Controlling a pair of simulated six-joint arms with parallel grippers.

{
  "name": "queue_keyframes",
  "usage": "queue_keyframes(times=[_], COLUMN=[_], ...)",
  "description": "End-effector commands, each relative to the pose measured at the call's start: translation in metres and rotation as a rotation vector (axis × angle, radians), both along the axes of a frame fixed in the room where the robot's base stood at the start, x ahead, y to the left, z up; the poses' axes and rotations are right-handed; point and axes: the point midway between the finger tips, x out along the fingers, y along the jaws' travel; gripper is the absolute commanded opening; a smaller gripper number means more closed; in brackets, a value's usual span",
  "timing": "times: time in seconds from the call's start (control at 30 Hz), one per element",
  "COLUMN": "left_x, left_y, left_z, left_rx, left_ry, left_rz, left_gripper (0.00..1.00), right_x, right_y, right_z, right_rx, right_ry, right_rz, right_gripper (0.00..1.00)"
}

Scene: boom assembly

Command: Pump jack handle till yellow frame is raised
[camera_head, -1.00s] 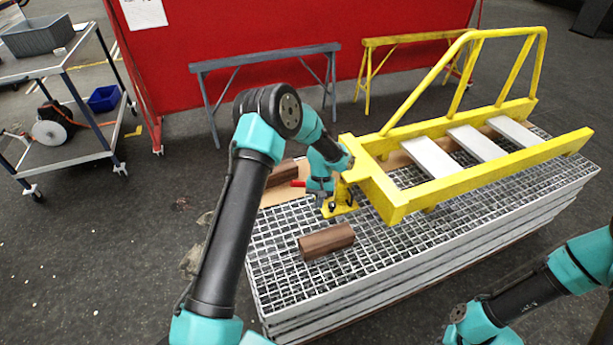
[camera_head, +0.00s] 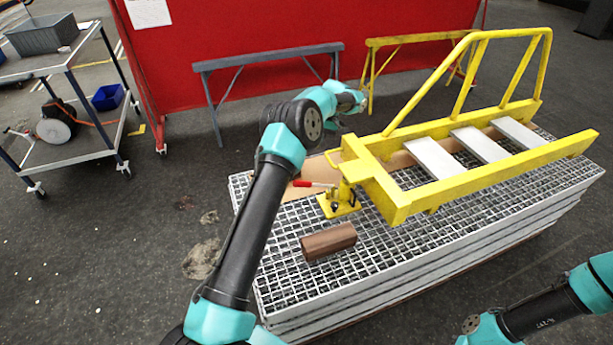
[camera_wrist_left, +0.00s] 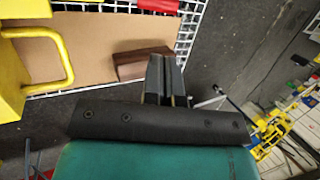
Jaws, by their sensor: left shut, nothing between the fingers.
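The yellow frame (camera_head: 480,178), with grey cross plates and a handrail, lies over the grating stack. Its left end is above the yellow jack (camera_head: 340,204). The jack's red handle (camera_head: 314,184) points left, and a red piece (camera_wrist_left: 160,5) shows at the top of the left wrist view. My left arm reaches over the grating, with its wrist up behind the frame's left end. Its gripper (camera_wrist_left: 166,62) is shut and empty, in front of a brown block (camera_wrist_left: 140,66) in the wrist view. My right gripper is out of view; only its arm shows at lower right.
A brown block (camera_head: 328,242) lies on the grating stack (camera_head: 440,262) in front of the jack. A brown board (camera_wrist_left: 85,58) lies by the other block. Grey (camera_head: 265,57) and yellow trestles (camera_head: 415,40) stand behind, and a trolley (camera_head: 75,148) stands at left.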

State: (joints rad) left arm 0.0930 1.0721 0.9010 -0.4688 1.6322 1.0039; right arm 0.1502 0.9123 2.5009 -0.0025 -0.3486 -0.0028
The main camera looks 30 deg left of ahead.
Motion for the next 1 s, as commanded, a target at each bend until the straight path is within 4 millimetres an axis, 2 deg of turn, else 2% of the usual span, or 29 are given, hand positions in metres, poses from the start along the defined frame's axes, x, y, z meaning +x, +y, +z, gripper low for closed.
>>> queue_keyframes(times=[0.27,0.47,0.67,1.0], left_x=[0.000,-0.005,-0.017,-0.043], left_y=[0.000,0.001,0.004,0.010], left_z=[-0.001,-0.011,-0.034,-0.086], left_rx=[-0.001,-0.002,-0.003,-0.002], left_ry=[0.000,0.001,0.002,0.003], left_rz=[-0.002,-0.001,-0.003,-0.003], left_gripper=[0.00,0.00,0.00,0.00], right_x=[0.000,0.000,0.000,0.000], right_y=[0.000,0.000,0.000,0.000], right_z=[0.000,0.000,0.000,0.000], right_rx=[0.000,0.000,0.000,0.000], right_ry=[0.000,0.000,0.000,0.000], right_rz=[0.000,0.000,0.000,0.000], right_gripper=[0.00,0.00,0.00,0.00])
